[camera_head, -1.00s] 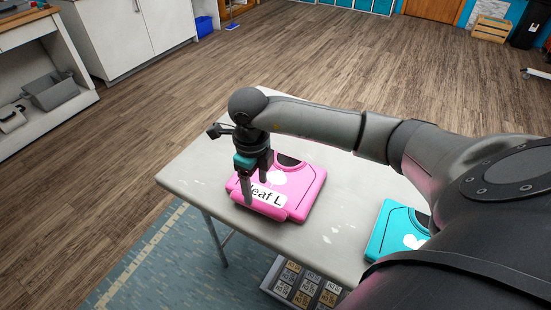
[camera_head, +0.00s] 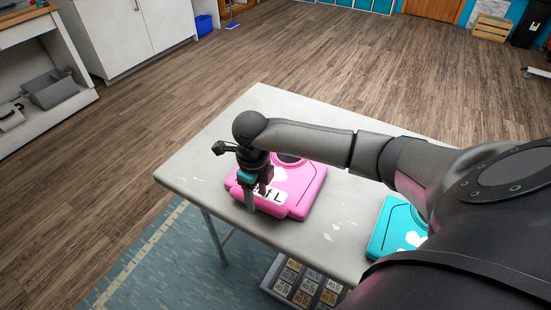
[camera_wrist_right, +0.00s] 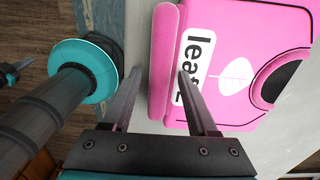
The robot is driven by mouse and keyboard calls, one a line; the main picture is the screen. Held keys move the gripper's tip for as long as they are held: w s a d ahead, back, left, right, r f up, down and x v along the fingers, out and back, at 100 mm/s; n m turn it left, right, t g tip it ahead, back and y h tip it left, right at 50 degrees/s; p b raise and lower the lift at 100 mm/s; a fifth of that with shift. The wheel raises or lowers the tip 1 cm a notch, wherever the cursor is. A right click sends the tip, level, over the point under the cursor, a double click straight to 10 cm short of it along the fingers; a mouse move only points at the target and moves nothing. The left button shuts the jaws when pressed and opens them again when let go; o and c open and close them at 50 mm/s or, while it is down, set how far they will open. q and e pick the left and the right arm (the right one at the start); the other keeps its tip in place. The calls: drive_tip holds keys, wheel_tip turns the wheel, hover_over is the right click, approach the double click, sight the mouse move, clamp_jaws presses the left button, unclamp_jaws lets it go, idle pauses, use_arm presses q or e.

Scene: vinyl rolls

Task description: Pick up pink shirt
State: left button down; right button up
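The folded pink shirt (camera_head: 303,187) lies flat on the table with a white label strip along its near edge. It also shows in the right wrist view (camera_wrist_right: 222,35), where its rolled pink edge (camera_wrist_right: 164,65) faces the fingers. My right gripper (camera_head: 257,202) points down at the shirt's near left edge and partly covers the label. In the wrist view the right gripper (camera_wrist_right: 158,72) is open. One finger is over the label and the other is outside the rolled edge, with the edge between them. I cannot tell whether they touch the shirt.
The grey table (camera_head: 205,160) has free room left of and behind the pink shirt. A folded teal shirt (camera_head: 392,232) lies to the right, partly hidden by my right arm. A box of labelled items (camera_head: 300,283) is below the table's near edge.

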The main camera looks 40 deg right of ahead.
clamp_jaws()
drive_tip(key=shift+r, duration=0.1)
idle(0.5)
